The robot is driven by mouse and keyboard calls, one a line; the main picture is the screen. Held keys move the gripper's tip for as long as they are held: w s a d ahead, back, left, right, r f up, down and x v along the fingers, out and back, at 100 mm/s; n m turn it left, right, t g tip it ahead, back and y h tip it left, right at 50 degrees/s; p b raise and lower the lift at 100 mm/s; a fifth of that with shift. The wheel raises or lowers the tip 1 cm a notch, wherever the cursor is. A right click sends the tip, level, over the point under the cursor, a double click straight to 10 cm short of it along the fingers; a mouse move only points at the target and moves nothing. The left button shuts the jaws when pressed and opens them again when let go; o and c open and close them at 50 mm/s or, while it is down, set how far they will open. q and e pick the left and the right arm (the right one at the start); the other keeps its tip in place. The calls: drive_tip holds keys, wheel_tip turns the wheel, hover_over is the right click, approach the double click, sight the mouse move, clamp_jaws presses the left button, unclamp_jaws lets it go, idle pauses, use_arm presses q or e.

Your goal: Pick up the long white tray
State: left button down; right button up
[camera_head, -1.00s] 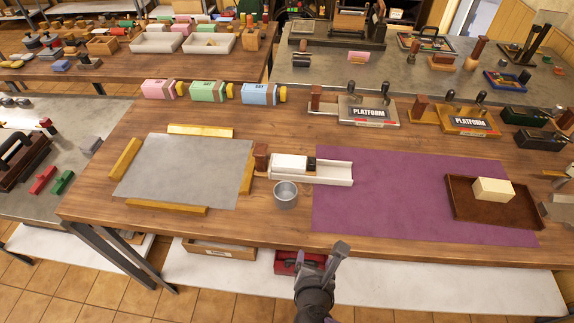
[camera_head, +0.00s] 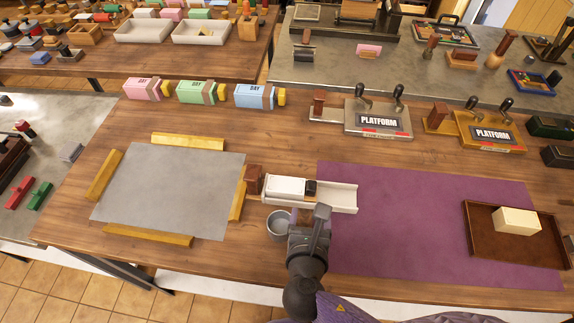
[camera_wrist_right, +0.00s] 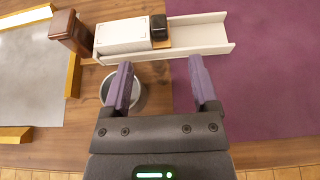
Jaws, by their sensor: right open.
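The long white tray (camera_head: 340,197) lies between the grey mat and the purple mat, its right end over the purple mat. A white block with a black end (camera_head: 286,187) sits in its left part. The tray also shows at the top of the right wrist view (camera_wrist_right: 200,36). My right gripper (camera_head: 308,222) is just in front of the tray. In the right wrist view its two fingers (camera_wrist_right: 162,84) are apart and empty, pointing at the tray's near wall. Its arm partly hides the metal cup. My left gripper is not in view.
A metal cup (camera_head: 278,224) stands close to the left of my right gripper. A brown wooden block (camera_head: 253,180) is at the tray's left end. A brown tray (camera_head: 482,240) with a cream block (camera_head: 516,221) lies on the right. The purple mat (camera_head: 400,225) is mostly clear.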

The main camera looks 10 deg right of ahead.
sight(312, 191)
drive_tip(key=b+x, duration=0.1)
drive_tip(key=x, duration=0.2)
drive_tip(key=b+x, duration=0.1)
drive_tip(key=x, duration=0.2)
drive_tip(key=b+x, duration=0.1)
drive_tip(key=x, duration=0.2)
drive_tip(key=shift+w+f, duration=0.3)
drive_tip(key=shift+f, duration=0.15)
drive_tip(key=shift+c, duration=1.1)
drive_tip(key=shift+s+d+f, duration=0.1)
drive_tip(key=shift+s, duration=0.05)
clamp_jaws()
